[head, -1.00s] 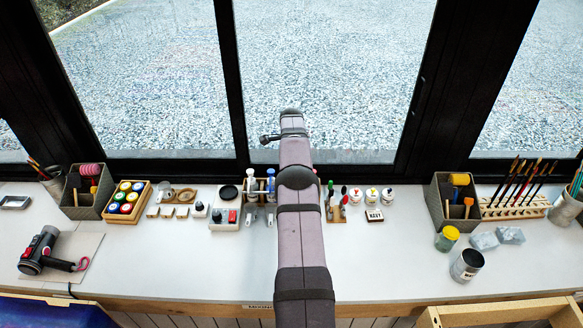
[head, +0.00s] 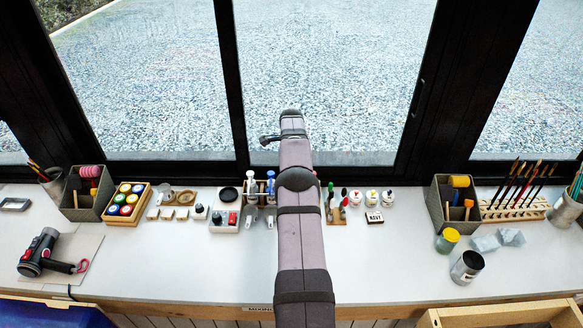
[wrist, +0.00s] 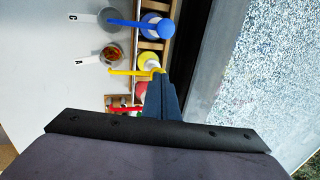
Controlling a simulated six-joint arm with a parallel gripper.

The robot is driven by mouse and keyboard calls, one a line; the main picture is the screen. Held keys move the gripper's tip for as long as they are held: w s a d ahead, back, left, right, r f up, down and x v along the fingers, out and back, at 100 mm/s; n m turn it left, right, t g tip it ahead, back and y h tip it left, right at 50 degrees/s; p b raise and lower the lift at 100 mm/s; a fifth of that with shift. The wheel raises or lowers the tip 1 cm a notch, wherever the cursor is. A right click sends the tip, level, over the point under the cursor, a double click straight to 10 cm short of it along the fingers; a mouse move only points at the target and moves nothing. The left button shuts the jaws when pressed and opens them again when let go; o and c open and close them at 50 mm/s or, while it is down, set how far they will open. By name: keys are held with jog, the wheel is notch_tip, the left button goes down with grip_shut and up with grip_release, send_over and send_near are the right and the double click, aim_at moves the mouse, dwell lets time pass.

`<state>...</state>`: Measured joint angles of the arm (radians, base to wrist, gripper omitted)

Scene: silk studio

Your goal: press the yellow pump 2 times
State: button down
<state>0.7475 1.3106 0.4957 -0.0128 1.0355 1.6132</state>
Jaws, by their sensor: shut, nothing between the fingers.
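My gripper (wrist: 158,80) is shut and empty. Its dark fingertips overlap the lower edge of the yellow pump in the picture; I cannot tell whether they touch it. The blue pump (wrist: 152,27) stands beside the yellow one, further up the picture. A red pump (wrist: 140,92) is partly hidden by the fingers. In the head view my own arm hides the yellow pump and the gripper.
The pumps stand in a wooden rack (wrist: 136,73) close to the window sill. A cup (wrist: 108,18) marked C sits by the blue spout. In the head view, a round-jar tray (head: 123,203) stands left and a grey bin (head: 455,205) right.

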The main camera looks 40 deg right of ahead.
jog(key=shift+s+f+b, duration=0.1)
jog(key=shift+f+b, duration=0.35)
jog(key=shift+f, duration=0.4)
dwell(0.6)
jog(key=shift+r, duration=0.15)
jog(key=shift+r+p, duration=0.5)
jog(key=shift+r, duration=0.45)
jog(key=shift+r+p, duration=1.1)
jog(key=shift+r, duration=0.45)
